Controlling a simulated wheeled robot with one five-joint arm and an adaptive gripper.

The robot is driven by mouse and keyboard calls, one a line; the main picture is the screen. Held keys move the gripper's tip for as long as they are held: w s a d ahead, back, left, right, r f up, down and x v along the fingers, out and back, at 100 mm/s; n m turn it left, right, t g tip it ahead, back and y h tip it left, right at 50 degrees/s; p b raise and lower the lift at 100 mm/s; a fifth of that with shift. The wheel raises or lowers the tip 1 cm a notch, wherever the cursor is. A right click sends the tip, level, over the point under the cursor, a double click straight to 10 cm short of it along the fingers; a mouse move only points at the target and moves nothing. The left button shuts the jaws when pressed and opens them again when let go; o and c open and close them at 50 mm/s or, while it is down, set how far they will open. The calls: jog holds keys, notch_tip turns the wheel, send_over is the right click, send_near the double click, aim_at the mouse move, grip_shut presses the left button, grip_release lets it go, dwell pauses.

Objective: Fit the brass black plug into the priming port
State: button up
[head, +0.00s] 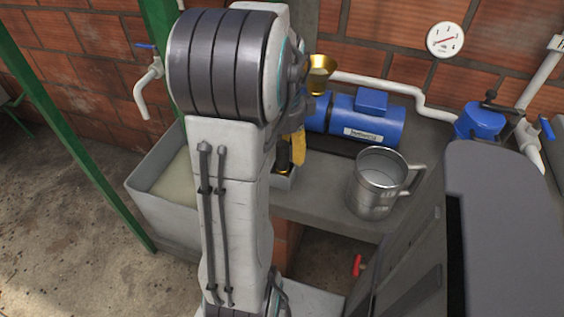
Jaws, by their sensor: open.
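My arm fills the middle of the head view and hides much of the bench behind it. My gripper (297,146) shows only in part at the arm's right edge, with a yellow finger pointing down. It is open. Just below and left of that finger, a dark piece with brass-coloured parts (284,168), perhaps the plug, stands in a small grey holder (285,182). I cannot tell whether the finger touches it. A brass funnel-shaped cup (319,72) shows above the left end of the blue pump (365,118); whether it is the priming port is unclear.
A metal jug (376,183) stands right of the holder on the grey bench (328,197). A grey trough (165,212) of cloudy liquid is on the left. A gauge (445,40), white pipes and a blue valve body (480,121) are at the back right.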

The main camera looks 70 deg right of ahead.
aim_at(283, 159)
jog(key=shift+f, duration=1.5)
jog(key=shift+o, duration=0.3)
grip_shut()
